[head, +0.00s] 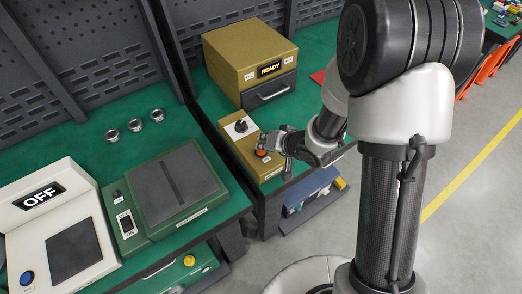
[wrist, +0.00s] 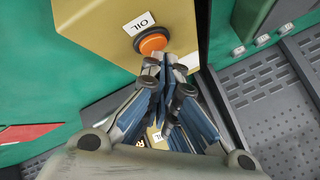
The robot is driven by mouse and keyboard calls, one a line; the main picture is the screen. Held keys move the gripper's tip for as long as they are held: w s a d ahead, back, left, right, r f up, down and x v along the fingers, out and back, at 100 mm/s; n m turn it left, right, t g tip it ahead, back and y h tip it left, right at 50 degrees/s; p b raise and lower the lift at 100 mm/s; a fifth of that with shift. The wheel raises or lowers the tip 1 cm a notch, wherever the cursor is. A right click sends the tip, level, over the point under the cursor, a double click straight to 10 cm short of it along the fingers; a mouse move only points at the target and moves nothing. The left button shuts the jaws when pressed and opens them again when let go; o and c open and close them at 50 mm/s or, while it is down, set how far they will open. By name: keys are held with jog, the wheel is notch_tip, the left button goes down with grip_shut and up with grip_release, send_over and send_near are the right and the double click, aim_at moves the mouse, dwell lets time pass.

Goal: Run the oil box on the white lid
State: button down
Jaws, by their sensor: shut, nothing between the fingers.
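The oil box is a mustard-yellow machine (head: 235,50) on the green bench in the head view. The wrist view shows the orange button (wrist: 152,44) beside the label OIL. My gripper (wrist: 160,64) is shut and empty, its fingertips at the button's edge; I cannot tell whether they touch it. I cannot make out a white lid.
Three small metal rings (head: 136,124) stand on the left green bench (head: 85,145). A green machine (head: 172,188) and a white machine reading OFF (head: 60,230) stand there too. A dark perforated panel (head: 90,50) rises behind. Open floor (head: 480,200) lies right.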

jog(key=shift+f, duration=0.4)
dwell(0.4)
dwell(0.4)
jog(key=shift+r+p, duration=0.75)
jog(key=shift+r, duration=0.05)
jog(key=shift+r, duration=0.1)
notch_tip(320, 180, up, 5)
jog(key=p, duration=0.5)
jog(key=c, duration=2.4)
grip_release()
